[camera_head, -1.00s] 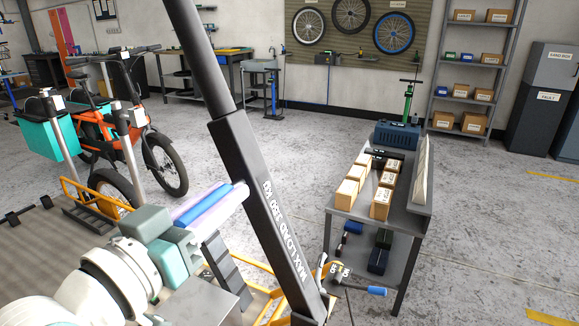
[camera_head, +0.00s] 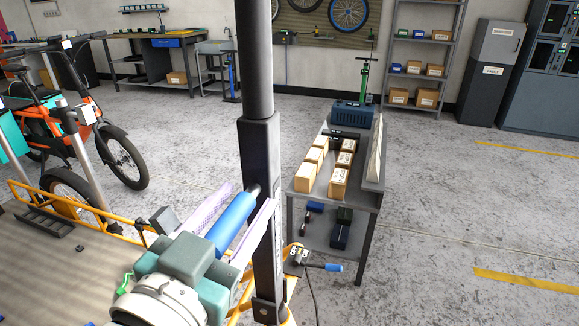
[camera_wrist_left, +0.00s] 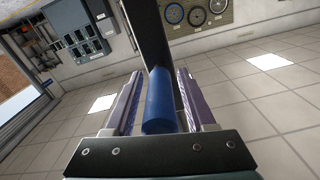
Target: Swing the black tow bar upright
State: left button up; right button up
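The black tow bar (camera_head: 258,145) stands close to vertical in the head view, a round upper tube above a thicker square section. Its foot is near an orange frame at the bottom. A blue grip (camera_head: 232,222) sticks out from the bar toward me. My left gripper (camera_head: 248,197) has its two pale purple fingers on either side of the blue grip, with gaps between. The left wrist view also shows the blue grip (camera_wrist_left: 160,103) between the spread fingers, apart from both, with the dark bar (camera_wrist_left: 150,40) beyond. My right gripper is not in view.
A grey table (camera_head: 368,205) with several cardboard boxes stands just right of the bar. A small box with a blue handle and cable (camera_head: 330,267) is low beside the bar. An orange cargo bike (camera_head: 80,125) stands at left behind an orange rail. The floor at right is clear.

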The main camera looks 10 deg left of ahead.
pick_arm(q)
jog(key=shift+o, duration=0.3)
jog(key=s, duration=1)
jog(key=shift+a, duration=0.4)
jog(key=shift+w, duration=0.1)
